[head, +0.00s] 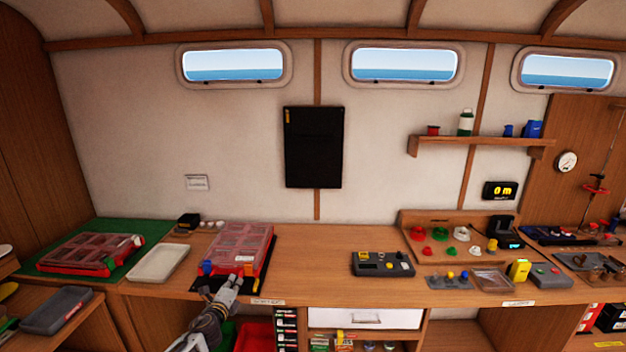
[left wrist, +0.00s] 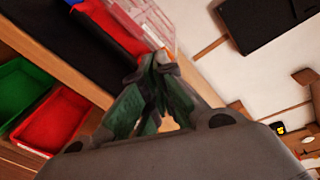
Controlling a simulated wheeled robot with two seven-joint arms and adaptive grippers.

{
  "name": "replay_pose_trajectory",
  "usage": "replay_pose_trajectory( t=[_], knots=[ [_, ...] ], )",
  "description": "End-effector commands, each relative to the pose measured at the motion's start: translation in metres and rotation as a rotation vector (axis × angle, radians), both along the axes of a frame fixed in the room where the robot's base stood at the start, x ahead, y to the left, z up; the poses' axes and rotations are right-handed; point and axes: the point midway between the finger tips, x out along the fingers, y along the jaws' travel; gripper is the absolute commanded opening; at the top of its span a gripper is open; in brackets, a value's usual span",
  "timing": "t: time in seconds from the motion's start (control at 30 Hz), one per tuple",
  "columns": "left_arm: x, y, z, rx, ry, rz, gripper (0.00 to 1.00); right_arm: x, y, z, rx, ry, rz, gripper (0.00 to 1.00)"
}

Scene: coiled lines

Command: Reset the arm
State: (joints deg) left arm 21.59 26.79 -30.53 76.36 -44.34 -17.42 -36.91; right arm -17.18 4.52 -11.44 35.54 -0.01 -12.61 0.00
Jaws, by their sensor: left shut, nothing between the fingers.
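My left gripper (head: 238,280) is at the front edge of the wooden counter, just in front of a red case with a clear lid (head: 240,243). In the left wrist view my left gripper (left wrist: 160,62) has its fingers together, with nothing held between them. The same case (left wrist: 150,22) shows beyond the fingertips there. The case has a blue latch (head: 207,267) and an orange one at its front. I cannot tell whether the fingertips touch the case. My right gripper is not in view.
A second red case (head: 92,254) lies on a green mat at left, beside a pale tray (head: 158,263). A dark device (head: 382,264) sits mid-counter. Green and red bins (left wrist: 58,120) are below the counter edge. The counter between the case and the dark device is clear.

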Motion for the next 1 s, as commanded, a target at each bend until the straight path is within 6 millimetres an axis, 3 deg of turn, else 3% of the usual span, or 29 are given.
replay_pose_trajectory(
  t=[0.27,0.47,0.77,1.0],
  knots=[
    [-0.003,0.047,-0.064,-0.457,0.137,0.159,0.0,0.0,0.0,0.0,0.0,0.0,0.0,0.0],
    [-0.025,0.079,-0.14,-0.828,0.246,0.343,0.0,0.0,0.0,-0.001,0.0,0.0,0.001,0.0],
    [-0.094,0.1,-0.258,-1.154,0.376,0.596,0.0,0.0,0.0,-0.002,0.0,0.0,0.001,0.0],
    [-0.167,0.103,-0.343,-1.279,0.467,0.77,0.0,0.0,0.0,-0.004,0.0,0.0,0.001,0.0]
  ],
)
